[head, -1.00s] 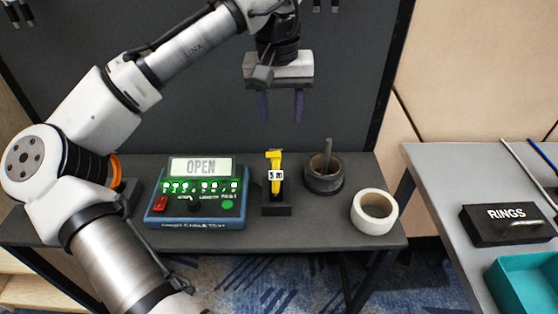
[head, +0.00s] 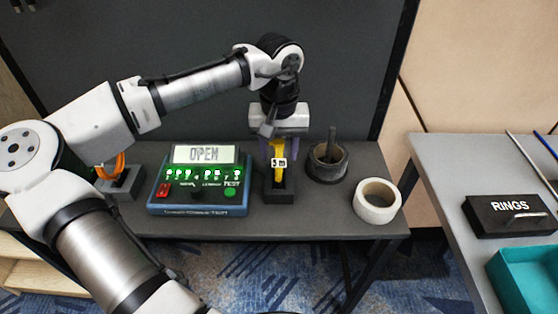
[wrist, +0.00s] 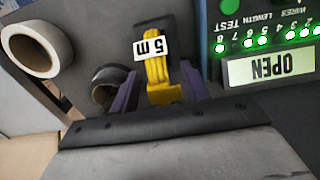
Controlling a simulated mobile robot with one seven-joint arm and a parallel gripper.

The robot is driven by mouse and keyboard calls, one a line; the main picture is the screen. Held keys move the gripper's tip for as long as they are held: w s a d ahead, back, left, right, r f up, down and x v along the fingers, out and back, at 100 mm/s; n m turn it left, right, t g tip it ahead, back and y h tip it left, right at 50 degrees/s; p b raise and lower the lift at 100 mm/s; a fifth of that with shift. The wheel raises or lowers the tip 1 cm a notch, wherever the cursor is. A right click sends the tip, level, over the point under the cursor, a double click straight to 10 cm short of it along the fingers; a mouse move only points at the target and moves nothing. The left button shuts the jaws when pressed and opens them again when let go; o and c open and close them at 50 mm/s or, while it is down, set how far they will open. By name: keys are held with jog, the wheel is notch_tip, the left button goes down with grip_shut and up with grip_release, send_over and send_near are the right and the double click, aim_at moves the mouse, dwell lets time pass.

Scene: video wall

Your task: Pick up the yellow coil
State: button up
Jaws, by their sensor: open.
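The yellow coil (head: 278,170) stands upright in a small black holder (head: 279,190) on the grey table. It carries a white tag reading "5 m" (head: 279,162). My gripper (head: 278,148) points down over it, open, with its purple fingers around the coil's upper part. In the wrist view the coil (wrist: 157,80) lies between the two fingers of my gripper (wrist: 158,92), with a gap at least on the left. Whether a finger touches it I cannot tell.
The cable tester (head: 200,196) with an "OPEN" display stands left of the coil. A dark pot (head: 328,168) with an upright stick is close on the right, then a white tape roll (head: 377,215). An orange coil (head: 118,166) is at far left. A "RINGS" box (head: 508,217) sits on the right table.

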jog(key=shift+f, duration=0.75)
grip_shut()
jog(key=shift+r, duration=0.15)
